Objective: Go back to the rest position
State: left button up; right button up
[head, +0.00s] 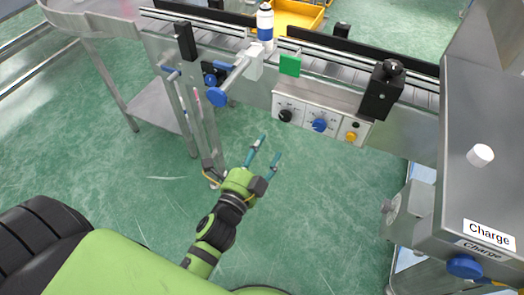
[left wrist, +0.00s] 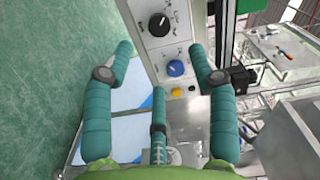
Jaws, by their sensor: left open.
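My left gripper (head: 264,154) is open and empty in the head view, held over the green floor in front of the conveyor. Its teal fingers also show spread apart in the left wrist view (left wrist: 160,60), with the control panel beyond them. My right gripper is not in view. A white and blue aerosol can (head: 265,24) stands upright on the conveyor (head: 340,60), well apart from my left gripper.
The control panel (head: 318,121) with black, blue and yellow knobs is on the conveyor's front. A steel machine labelled Charge (head: 485,190) stands at the right. A round steel table (head: 95,22) is at the upper left. A yellow crate (head: 298,14) is behind the conveyor. Open floor surrounds my left gripper.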

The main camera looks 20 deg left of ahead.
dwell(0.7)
pick_arm(q)
jog(key=s+d+f+n+g, duration=0.1)
jog(key=s+f+n+g, duration=0.3)
jog(key=f, duration=1.2)
jog(key=s+f+n+g, duration=0.3)
jog(key=s+f+g, duration=0.25)
jog(key=f, duration=1.05)
jog(key=s+a+f+n+g, duration=0.2)
jog(key=s+f, duration=0.3)
jog(key=s, duration=0.4)
jog(key=s+a+f+n+g, duration=0.2)
jog(key=s+f, duration=0.3)
jog(key=s, duration=0.3)
jog(key=s+a+f+n+g, duration=0.2)
jog(key=s+f, duration=0.3)
jog(key=s, duration=0.4)
jog(key=shift+s+a+f+n+g+y+p, duration=0.15)
jog(key=shift+s+f+n+g+y+p, duration=0.15)
jog(key=shift+g, duration=0.45)
